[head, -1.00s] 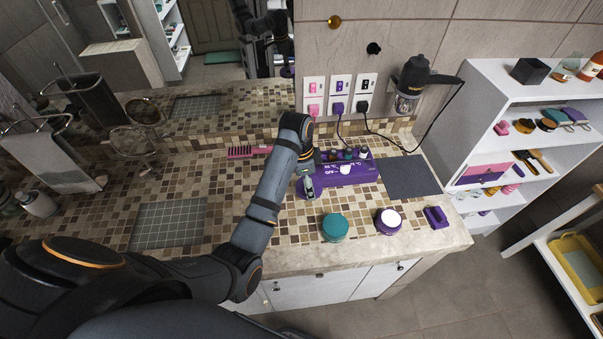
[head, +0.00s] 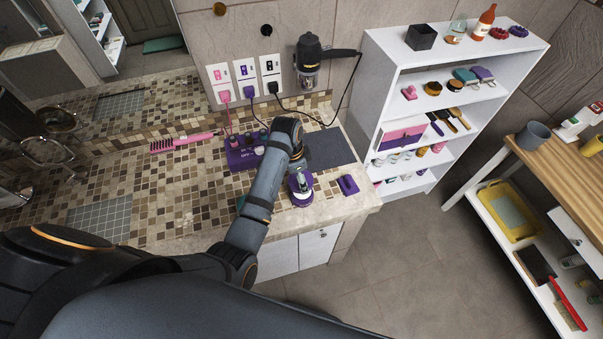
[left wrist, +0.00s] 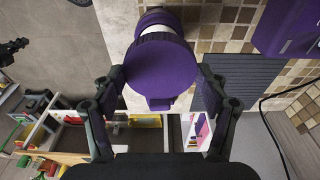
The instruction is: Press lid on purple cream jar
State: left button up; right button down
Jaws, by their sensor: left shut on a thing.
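The purple cream jar (head: 302,201) stands near the counter's front edge. It also shows in the left wrist view, partly hidden, with a white band (left wrist: 157,29) near its top. A round purple lid (left wrist: 160,68) is between the fingers of my left gripper (left wrist: 162,82), which is shut on it. In the head view my left gripper (head: 299,182) is directly over the jar. Some white shows between lid and jar in the wrist view; I cannot tell whether they touch. My right gripper is not in view.
A small purple block (head: 347,184) lies right of the jar. A dark mat (head: 330,148) and a purple holder (head: 243,156) with cables lie behind. A white shelf (head: 392,95) stands to the right.

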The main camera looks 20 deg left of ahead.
pick_arm(q)
jog(key=f, duration=0.3)
jog(key=shift+w+d+f, duration=0.1)
jog(key=shift+d, duration=0.25)
jog(key=shift+a+f+b, duration=0.1)
jog(key=shift+f+b, duration=0.3)
jog(key=shift+f, duration=0.5)
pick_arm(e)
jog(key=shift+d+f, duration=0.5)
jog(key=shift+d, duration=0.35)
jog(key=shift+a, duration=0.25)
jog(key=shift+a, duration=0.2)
pick_arm(q)
jog(key=shift+r, duration=0.1)
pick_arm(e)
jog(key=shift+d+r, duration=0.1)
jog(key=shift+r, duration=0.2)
pick_arm(q)
jog(key=shift+p, duration=0.4)
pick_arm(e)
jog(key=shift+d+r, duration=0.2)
